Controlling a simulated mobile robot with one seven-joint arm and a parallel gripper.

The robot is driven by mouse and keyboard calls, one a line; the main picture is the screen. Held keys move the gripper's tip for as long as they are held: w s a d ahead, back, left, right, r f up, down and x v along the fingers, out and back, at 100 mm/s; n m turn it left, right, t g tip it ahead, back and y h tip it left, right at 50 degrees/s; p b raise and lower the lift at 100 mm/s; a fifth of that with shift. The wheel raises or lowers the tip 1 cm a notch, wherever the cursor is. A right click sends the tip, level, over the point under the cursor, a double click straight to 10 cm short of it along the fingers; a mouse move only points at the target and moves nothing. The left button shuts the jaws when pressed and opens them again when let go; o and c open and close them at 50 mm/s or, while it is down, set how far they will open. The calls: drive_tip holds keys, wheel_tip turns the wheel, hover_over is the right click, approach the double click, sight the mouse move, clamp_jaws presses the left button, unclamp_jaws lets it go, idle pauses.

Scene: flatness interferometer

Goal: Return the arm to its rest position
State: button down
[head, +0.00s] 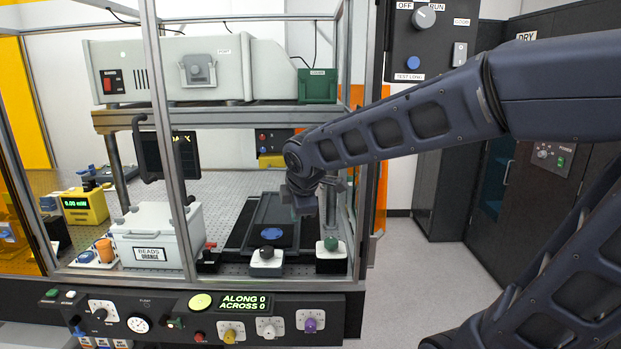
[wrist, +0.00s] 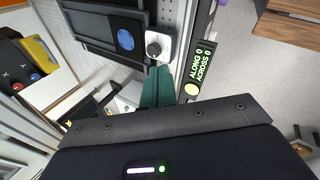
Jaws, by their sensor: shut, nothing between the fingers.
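My arm (head: 420,120) reaches in from the right, in front of the interferometer enclosure.
Metal frame posts (head: 167,150) surround the optical bench. A front panel (head: 200,318) carries knobs and a display reading ALONG 0, ACROSS 0. A control box (head: 430,45) hangs above my arm. A white BEADS box (head: 155,238) stands left. Open floor (head: 430,275) lies right.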

drive_tip(key=d+m, duration=0.3)
drive_tip(key=d, duration=0.2)
drive_tip(key=w+d+m+h, duration=0.1)
drive_tip(key=d+m, duration=0.2)
drive_tip(key=d, duration=0.3)
drive_tip(key=d+r+m, duration=0.1)
drive_tip(key=d+m, duration=0.3)
drive_tip(key=d, duration=0.1)
drive_tip(key=shift+w+d+h, duration=0.15)
drive_tip(key=shift+d+h, duration=0.15)
drive_tip(key=shift+h, duration=0.1)
drive_tip(key=s+d+m, duration=0.3)
drive_tip(key=d+m, duration=0.2)
drive_tip(key=d, duration=0.2)
drive_tip(key=s+d+f+m+g, duration=0.1)
drive_tip(key=s+d+m, duration=0.2)
drive_tip(key=d+m, duration=0.3)
drive_tip(key=shift+d+f, duration=0.3)
drive_tip(key=shift+d, duration=0.6)
